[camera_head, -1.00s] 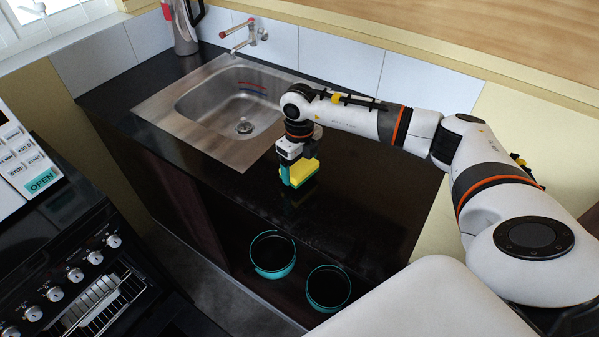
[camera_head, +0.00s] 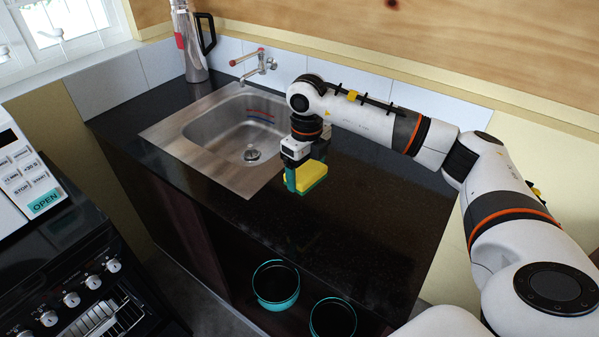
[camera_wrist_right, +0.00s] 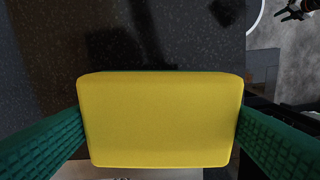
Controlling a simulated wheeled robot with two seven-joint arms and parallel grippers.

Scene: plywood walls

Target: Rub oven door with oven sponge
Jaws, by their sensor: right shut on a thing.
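The yellow sponge with a green underside (camera_head: 306,176) is in my right gripper (camera_head: 298,180), above the dark counter and right of the sink. In the right wrist view the sponge (camera_wrist_right: 160,118) fills the middle, with a green ribbed finger of the right gripper (camera_wrist_right: 160,130) pressed on each side. The oven (camera_head: 85,290) stands at the lower left, with a row of knobs along its front. Its rack shows below the knobs; I cannot tell how the door stands.
A steel sink (camera_head: 235,130) with a tap (camera_head: 255,66) is set in the black counter (camera_head: 370,215). A flask (camera_head: 190,45) stands at the back left. A microwave (camera_head: 25,175) sits above the oven. Teal pots (camera_head: 276,285) are on a shelf below the counter. The right counter top is clear.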

